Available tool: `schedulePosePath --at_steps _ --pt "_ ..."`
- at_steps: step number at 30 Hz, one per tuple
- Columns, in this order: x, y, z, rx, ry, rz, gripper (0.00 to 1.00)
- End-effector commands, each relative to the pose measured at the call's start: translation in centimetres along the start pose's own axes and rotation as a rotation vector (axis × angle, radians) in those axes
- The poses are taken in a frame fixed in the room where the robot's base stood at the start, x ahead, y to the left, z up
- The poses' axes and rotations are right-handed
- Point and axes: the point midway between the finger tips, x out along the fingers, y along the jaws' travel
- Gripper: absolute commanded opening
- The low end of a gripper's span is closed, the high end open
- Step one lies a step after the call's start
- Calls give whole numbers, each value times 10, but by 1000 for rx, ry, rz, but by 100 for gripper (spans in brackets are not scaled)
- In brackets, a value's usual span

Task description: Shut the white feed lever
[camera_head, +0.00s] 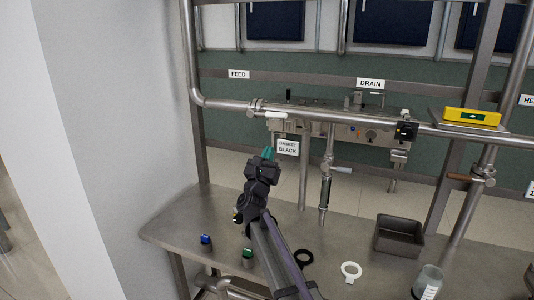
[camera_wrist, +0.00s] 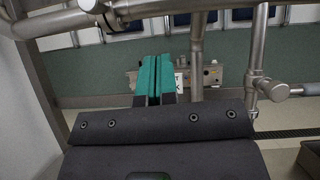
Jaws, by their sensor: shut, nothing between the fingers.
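A FEED sign (camera_head: 238,74) hangs on the left of the back rail. Below and right of it, a valve (camera_head: 256,107) sits on the horizontal pipe, with a short white lever (camera_head: 276,115) lying roughly along the pipe. A pipe fitting at the upper left of the wrist view (camera_wrist: 108,14) seems to be this valve; its lever is not clear there. My gripper (camera_head: 268,153) has teal fingers, shut and empty, below the white lever and apart from it in the picture. The shut fingers also show in the wrist view (camera_wrist: 155,65), pointing toward the back wall.
A vertical pipe (camera_head: 327,160) carries another pale lever (camera_head: 342,169) right of my gripper. A GASKET BLACK sign (camera_head: 287,147) hangs close by. The bench holds a black ring (camera_head: 303,257), a white ring (camera_head: 351,270), a grey tray (camera_head: 398,235) and a jar (camera_head: 428,282).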

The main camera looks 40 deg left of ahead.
Motion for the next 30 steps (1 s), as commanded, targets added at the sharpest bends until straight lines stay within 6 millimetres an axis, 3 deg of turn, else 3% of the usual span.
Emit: schedulePosePath --at_steps 1,8,9,12,30 --pt "17 1 5 0 0 0 0" --pt "68 1 5 -1 0 0 0" --pt "74 1 17 0 0 1 0" --pt "83 0 27 0 0 1 0" --pt "87 0 30 -12 1 9 0"
